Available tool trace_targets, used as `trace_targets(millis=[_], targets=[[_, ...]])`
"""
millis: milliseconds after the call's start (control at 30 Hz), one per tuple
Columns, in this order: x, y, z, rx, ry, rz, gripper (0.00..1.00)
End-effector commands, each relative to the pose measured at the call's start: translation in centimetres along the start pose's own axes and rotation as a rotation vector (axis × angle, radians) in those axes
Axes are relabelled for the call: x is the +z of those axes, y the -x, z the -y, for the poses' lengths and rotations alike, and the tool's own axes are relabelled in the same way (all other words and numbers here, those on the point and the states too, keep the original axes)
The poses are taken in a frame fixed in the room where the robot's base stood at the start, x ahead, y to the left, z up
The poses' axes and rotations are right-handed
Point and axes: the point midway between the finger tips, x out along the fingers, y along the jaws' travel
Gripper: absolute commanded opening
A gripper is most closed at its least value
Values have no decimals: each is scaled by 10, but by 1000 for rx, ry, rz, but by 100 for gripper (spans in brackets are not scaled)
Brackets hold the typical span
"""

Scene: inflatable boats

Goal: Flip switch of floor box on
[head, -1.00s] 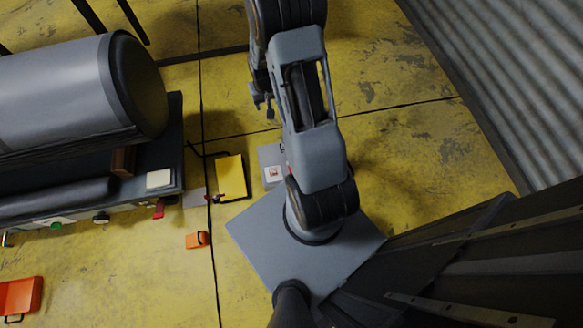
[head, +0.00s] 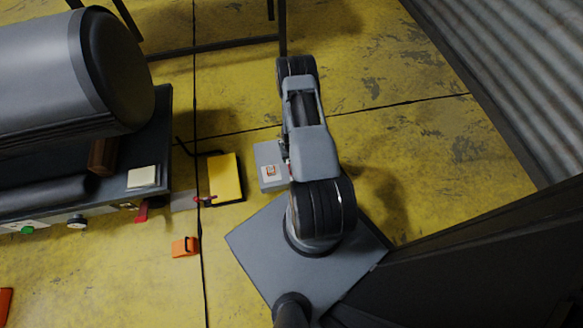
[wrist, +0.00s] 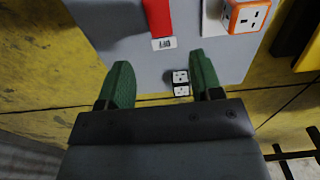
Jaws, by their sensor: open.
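The grey floor box (head: 267,154) lies on the yellow floor, left of my arm in the head view. It fills the upper middle of the wrist view (wrist: 120,50). A red bar (wrist: 157,14) with a white label (wrist: 164,43) below it is on its face. A small black-and-white double fitting (wrist: 181,82) sits near its lower edge; I cannot tell which part is the switch. My gripper (wrist: 160,83) is open and empty, its green fingers apart, with the double fitting between them in the picture. Contact cannot be told. My arm mostly hides the gripper in the head view.
An orange-framed socket (wrist: 246,15) is on the box. A yellow panel (head: 226,177) lies left of the box, and an orange block (head: 185,247) sits lower left. A large grey cylinder (head: 45,70) on a dark base stands far left. Corrugated wall at right.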

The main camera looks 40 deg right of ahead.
Motion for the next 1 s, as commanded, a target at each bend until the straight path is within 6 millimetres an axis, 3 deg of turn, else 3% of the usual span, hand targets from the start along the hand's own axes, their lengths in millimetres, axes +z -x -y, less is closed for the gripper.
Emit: trace_targets(millis=[33, 100, 400, 633, 1000], targets=[[0, -16, 0, 0, 0, 1, 60], [0, -29, 0, 0, 0, 1, 60], [0, -72, 0, 0, 0, 1, 60], [0, -84, 0, 0, 0, 0, 60], [0, -85, 0, 0, 0, 0, 57]])
